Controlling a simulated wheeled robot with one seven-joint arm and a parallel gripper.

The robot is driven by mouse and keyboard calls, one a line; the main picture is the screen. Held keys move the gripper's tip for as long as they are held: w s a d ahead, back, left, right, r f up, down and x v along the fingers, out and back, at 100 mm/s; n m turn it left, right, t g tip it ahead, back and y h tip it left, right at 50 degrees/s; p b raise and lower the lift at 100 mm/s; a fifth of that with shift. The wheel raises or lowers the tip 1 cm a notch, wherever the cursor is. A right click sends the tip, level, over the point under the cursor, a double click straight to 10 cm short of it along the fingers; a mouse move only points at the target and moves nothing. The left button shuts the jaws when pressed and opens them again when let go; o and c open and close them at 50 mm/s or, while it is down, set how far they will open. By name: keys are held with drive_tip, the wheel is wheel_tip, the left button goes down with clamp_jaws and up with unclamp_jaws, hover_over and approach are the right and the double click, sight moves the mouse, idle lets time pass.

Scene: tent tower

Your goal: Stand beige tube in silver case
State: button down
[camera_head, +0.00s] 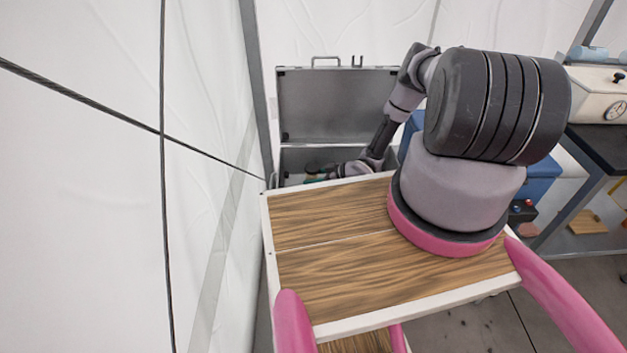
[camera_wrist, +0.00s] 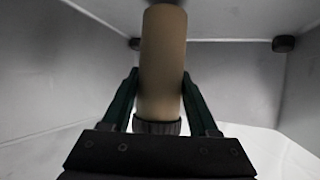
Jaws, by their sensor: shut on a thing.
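In the wrist view, the beige tube (camera_wrist: 162,68) is between the two dark green fingers of my gripper (camera_wrist: 160,100), which is shut on it. A dark ribbed end shows at the tube's lower end in the picture. The grey walls of the silver case (camera_wrist: 235,75) surround the tube in this view. In the head view, the open silver case (camera_head: 335,105) stands beyond the wooden top, with its lid raised. My gripper (camera_head: 315,173) is at the case's opening, partly hidden behind the wooden top. Whether the tube touches the case floor cannot be told.
The wooden top (camera_head: 330,280) with a white rim is in front of the case. White tent walls (camera_head: 90,180) and dark cables are at the left. A blue box (camera_head: 541,178) and a dark bench (camera_head: 602,146) with a white appliance (camera_head: 598,95) are at the right.

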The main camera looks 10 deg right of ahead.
drive_tip(key=shift+f, duration=0.5)
drive_tip(key=shift+c, duration=0.8)
unclamp_jaws()
drive_tip(key=shift+f, duration=0.15)
drive_tip(key=shift+s+d+r, duration=0.15)
drive_tip(key=shift+d+r, duration=0.1)
drive_tip(key=shift+r, duration=0.05)
drive_tip(key=v, duration=1.1)
drive_tip(key=shift+s+d+r, duration=0.1)
